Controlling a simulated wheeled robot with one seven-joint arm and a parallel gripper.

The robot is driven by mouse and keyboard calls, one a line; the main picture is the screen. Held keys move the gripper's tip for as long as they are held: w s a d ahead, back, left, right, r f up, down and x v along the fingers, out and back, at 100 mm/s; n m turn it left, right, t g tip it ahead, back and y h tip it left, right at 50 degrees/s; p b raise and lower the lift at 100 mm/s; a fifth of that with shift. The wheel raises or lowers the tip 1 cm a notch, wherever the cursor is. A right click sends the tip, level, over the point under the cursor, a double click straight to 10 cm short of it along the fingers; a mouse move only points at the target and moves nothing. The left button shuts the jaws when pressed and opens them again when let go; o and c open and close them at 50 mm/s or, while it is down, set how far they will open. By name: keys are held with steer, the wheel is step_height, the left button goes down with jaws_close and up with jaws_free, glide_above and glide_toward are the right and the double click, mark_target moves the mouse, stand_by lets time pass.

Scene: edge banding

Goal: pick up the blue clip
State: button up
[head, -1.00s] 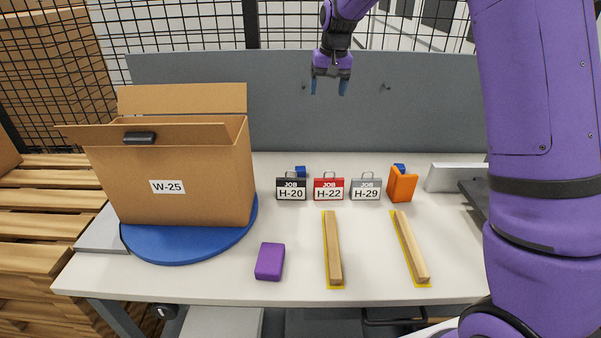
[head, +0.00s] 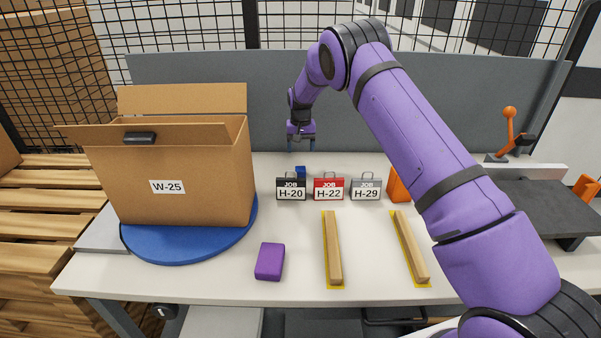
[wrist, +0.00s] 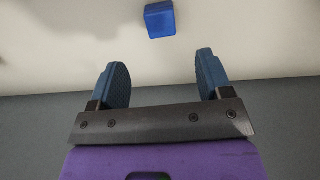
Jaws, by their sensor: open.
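The blue clip (head: 300,171) is a small blue block on the white table, behind the black H-20 job tag, which hides its lower part. In the wrist view the blue clip (wrist: 160,19) lies on the pale surface at the top middle, beyond the fingertips and roughly between their lines. My gripper (head: 301,148) is above and just behind the clip, pointing down, apart from it. In the wrist view my gripper (wrist: 161,72) has its two blue fingers spread wide with nothing between them.
Job tags H-20 (head: 291,189), H-22 (head: 328,189) and H-29 (head: 366,189) stand in a row before the clip. A cardboard box (head: 185,185) is at left on a blue disc (head: 190,245). A grey panel (head: 200,110) rises behind. An orange holder (head: 397,186) is partly hidden by my arm.

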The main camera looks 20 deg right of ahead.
mark_target(301, 168)
step_height(301, 168, down, 10)
steer(key=shift+a, duration=0.1)
steer(key=c, duration=1)
